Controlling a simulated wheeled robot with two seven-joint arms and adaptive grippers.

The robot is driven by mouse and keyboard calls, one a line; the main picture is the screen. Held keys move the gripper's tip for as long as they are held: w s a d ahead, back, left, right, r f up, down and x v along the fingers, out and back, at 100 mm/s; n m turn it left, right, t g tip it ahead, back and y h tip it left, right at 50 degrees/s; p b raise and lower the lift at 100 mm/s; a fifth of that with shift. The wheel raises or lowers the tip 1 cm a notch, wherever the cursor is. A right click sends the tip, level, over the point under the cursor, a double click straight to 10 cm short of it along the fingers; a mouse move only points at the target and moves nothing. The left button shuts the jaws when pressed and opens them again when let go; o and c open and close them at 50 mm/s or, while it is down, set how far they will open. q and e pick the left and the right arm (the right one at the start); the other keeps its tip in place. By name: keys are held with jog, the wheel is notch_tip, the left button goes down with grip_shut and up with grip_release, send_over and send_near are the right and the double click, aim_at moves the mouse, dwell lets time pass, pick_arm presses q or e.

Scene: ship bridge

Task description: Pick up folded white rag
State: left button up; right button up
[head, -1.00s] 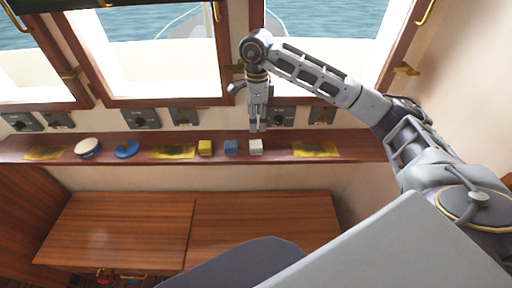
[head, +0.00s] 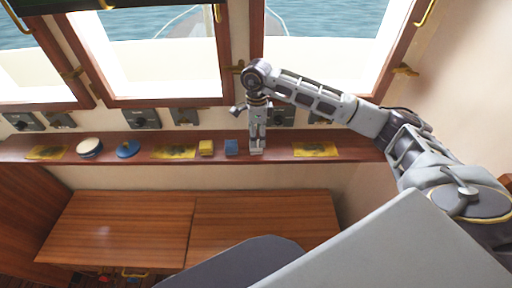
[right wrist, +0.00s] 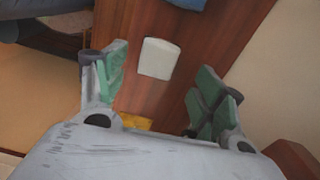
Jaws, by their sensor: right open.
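The folded white rag (right wrist: 159,58) lies on the wooden shelf, seen in the right wrist view between and beyond my right fingertips. My right gripper (right wrist: 164,82) is open, one green-padded finger on each side, with nothing held. In the head view my right gripper (head: 257,148) points down over the rag's place and hides most or all of it. I cannot tell the exact height of the fingertips above the shelf. My left gripper is not in view.
On the shelf (head: 350,147), a blue folded piece (head: 231,147) lies close left of the gripper, then a yellow one (head: 206,147). A blue round thing (head: 127,148) and a cream round thing (head: 89,147) lie further left. A yellow mat (head: 315,150) lies right.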

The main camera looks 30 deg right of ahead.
jog(key=shift+s+a+f+p, duration=0.15)
jog(key=shift+f+p, duration=0.35)
jog(key=shift+f, duration=2.1)
jog(key=c, duration=1.1)
